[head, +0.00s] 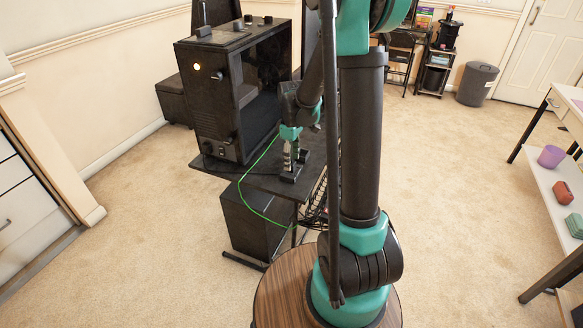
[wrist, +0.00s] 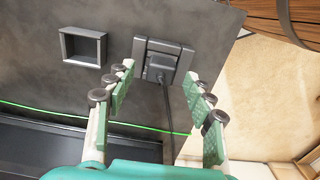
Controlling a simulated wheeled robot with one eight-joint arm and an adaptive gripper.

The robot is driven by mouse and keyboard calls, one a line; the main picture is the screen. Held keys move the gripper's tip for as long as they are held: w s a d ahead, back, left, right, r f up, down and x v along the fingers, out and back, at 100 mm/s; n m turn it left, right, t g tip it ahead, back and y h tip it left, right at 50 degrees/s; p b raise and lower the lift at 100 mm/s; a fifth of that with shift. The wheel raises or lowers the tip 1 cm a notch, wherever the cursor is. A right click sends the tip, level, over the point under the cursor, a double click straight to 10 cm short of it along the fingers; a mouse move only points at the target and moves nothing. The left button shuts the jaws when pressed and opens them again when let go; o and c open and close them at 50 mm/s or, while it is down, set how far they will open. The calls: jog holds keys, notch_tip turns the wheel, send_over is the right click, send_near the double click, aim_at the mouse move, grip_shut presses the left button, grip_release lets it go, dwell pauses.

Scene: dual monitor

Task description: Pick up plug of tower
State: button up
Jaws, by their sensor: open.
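The wrist view shows a dark plug (wrist: 160,66) with a dark cable running down from it. It sits in a raised dark socket frame (wrist: 186,62) on the dark tabletop (wrist: 105,22). My gripper (wrist: 161,76) is open, with its green-padded fingers apart on either side of the plug and cable, and nothing is held. In the head view my gripper (head: 291,160) points down just above a small dark block on the desk; the plug cannot be made out there. A dark box like a tower (head: 252,222) stands under the desk.
An empty square frame (wrist: 83,46) lies left of the plug. A green cable (head: 243,195) crosses the desk edge. A large dark machine with a lit lamp (head: 217,100) stands on the desk (head: 232,174), left of my gripper.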

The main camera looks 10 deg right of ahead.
jog(key=shift+f, duration=1.25)
jog(key=shift+c, duration=0.2)
grip_shut()
